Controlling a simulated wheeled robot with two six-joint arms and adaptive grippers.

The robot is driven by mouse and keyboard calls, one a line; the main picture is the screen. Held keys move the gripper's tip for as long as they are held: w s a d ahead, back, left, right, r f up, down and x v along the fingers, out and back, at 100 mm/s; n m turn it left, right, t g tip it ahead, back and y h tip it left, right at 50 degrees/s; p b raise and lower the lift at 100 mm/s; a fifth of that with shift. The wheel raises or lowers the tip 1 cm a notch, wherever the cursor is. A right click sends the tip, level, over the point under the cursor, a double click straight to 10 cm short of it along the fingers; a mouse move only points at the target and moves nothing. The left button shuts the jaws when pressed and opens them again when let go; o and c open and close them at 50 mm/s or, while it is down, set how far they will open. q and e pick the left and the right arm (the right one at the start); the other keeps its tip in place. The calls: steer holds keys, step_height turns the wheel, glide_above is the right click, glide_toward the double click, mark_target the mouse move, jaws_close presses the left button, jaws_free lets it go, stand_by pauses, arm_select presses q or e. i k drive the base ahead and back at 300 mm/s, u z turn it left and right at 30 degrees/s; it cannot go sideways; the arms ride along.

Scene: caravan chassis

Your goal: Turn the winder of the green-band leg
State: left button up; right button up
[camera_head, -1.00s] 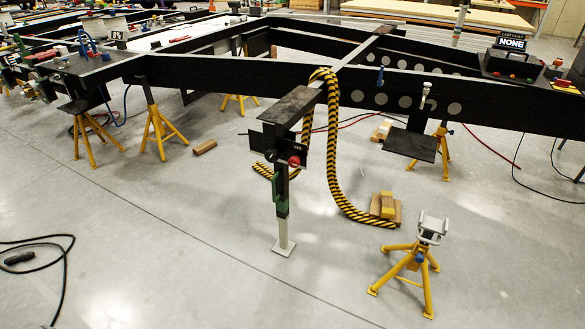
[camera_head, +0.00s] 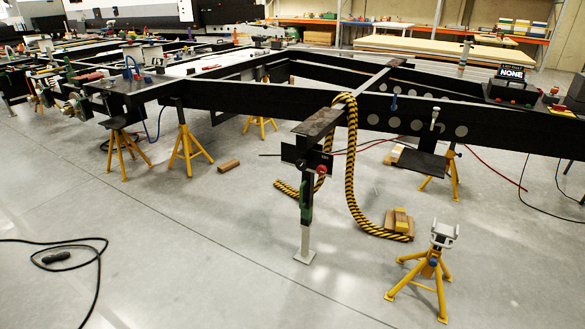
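The leg with a green band (camera_head: 306,200) stands upright under the outer end of the chassis arm, near the middle of the camera_head view. Its grey foot plate (camera_head: 304,256) is at the floor. A dark box with a small red part (camera_head: 321,169) sits at the top of the leg, below a dark flat plate (camera_head: 317,122). This red part may belong to the winder; it is too small to tell. Neither of my grippers shows in this view.
A yellow-black striped rope (camera_head: 350,180) hangs beside the leg to the floor. A yellow stand (camera_head: 430,265) is at front right, with wooden blocks (camera_head: 398,222) behind it. A black cable (camera_head: 97,265) lies at left. The front middle floor is clear.

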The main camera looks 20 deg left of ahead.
mark_target(302, 165)
steer(key=u, duration=0.35)
steer(key=i, duration=0.95)
